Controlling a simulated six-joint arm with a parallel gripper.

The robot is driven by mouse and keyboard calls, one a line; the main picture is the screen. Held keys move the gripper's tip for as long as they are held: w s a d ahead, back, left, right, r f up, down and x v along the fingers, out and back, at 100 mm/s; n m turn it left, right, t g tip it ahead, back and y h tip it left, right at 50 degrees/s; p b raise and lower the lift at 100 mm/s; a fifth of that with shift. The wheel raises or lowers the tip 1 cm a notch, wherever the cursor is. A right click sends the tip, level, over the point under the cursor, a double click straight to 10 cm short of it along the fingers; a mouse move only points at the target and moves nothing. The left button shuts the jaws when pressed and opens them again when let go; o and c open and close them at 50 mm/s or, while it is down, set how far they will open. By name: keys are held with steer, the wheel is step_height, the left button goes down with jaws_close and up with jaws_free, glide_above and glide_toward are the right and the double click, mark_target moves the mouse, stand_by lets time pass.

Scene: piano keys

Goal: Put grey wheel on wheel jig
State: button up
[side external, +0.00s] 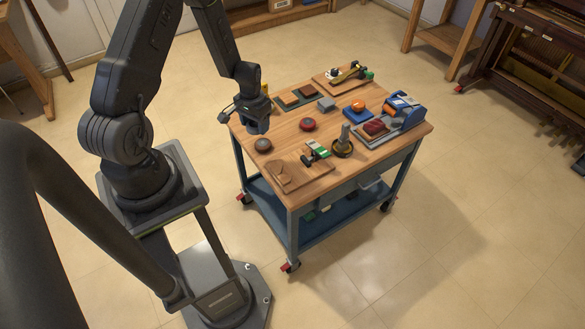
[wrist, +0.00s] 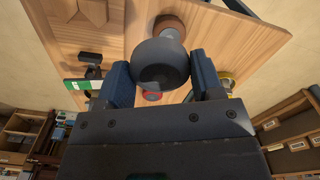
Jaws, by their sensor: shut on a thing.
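My gripper (wrist: 160,66) is shut on a dark grey round thing, which I take to be the grey wheel (wrist: 160,72). One blue finger presses on each side of it. In the side view my gripper (side external: 257,126) hangs just above the near left part of the table, and its fingers hide most of what they hold. A round brown piece with a greyish top (side external: 263,145) sits close below the gripper; its brown side shows beyond the wheel in the wrist view (wrist: 168,26). I cannot tell for sure which piece is the wheel jig.
A red round piece (side external: 307,124) lies right of the gripper. A grey post on a black and yellow base (side external: 343,147), a green and white piece (side external: 317,151) and a wooden board (side external: 298,177) stand nearer the front. A blue machine (side external: 405,112) is at the right edge.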

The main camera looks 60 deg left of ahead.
steer(key=s+d+m, duration=0.1)
steer(key=d+m, duration=0.2)
steer(key=m, duration=0.1)
glide_above(293, 169)
steer(key=shift+m, duration=0.3)
step_height(293, 169, down, 7)
steer(key=shift+d+r, duration=0.1)
steer(key=shift+r, duration=0.1)
steer(key=shift+f, duration=1.95)
steer(key=shift+f, duration=0.1)
steer(key=o, duration=1)
